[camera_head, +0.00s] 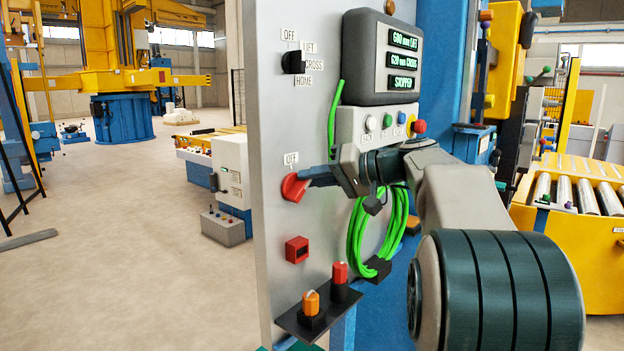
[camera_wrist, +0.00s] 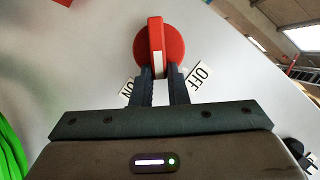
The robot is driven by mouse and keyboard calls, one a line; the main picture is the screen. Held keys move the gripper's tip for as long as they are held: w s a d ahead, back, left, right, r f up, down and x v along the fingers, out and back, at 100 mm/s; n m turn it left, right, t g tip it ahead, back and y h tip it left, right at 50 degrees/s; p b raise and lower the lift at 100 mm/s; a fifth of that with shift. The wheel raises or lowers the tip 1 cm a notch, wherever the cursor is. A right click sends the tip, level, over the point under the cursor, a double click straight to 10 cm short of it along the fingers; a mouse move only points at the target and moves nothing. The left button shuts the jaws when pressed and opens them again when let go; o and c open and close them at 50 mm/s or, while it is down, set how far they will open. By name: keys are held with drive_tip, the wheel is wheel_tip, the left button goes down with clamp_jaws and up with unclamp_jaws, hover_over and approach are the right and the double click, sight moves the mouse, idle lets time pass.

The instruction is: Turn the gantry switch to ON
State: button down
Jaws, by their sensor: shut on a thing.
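The gantry switch is a round red knob (camera_head: 294,187) with a raised grip bar, on the grey panel (camera_head: 270,120). In the head view an OFF label (camera_head: 291,159) sits above it. In the wrist view the knob (camera_wrist: 172,38) shows a white mark on the bar's near end. That mark points between the ON label (camera_wrist: 127,92) at left and the OFF label (camera_wrist: 198,76) at right. My gripper (camera_head: 309,180) reaches the knob from the right. Its two fingers (camera_wrist: 160,72) are shut on the grip bar, one on each side. The ON label is not visible in the head view.
A black selector (camera_head: 293,62), a display box (camera_head: 384,57) and a row of buttons (camera_head: 387,122) are above. A green cable coil (camera_head: 358,240) hangs under my wrist. A red square button (camera_head: 297,249) and a shelf with orange and red knobs (camera_head: 300,325) are below.

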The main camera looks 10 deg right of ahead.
drive_tip(key=shift+w+d+f+m+y+b, duration=0.15)
drive_tip(key=shift+f+m+y, duration=0.3)
drive_tip(key=shift+m, duration=0.65)
drive_tip(key=shift+d+f+m+y+b, duration=0.1)
drive_tip(key=shift+f+m+y+b, duration=0.2)
drive_tip(key=shift+m+y, duration=0.55)
drive_tip(key=shift+w+d+f+m+y+b, duration=0.1)
drive_tip(key=shift+f+m+y+b, duration=0.2)
drive_tip(key=shift+m, duration=1.05)
drive_tip(key=c, duration=1.4)
unclamp_jaws()
drive_tip(key=shift+a, duration=0.1)
drive_tip(key=shift+c, duration=0.2)
drive_tip(key=b+v, duration=0.1)
drive_tip(key=v, duration=1.3)
drive_tip(key=shift+a+f, duration=0.2)
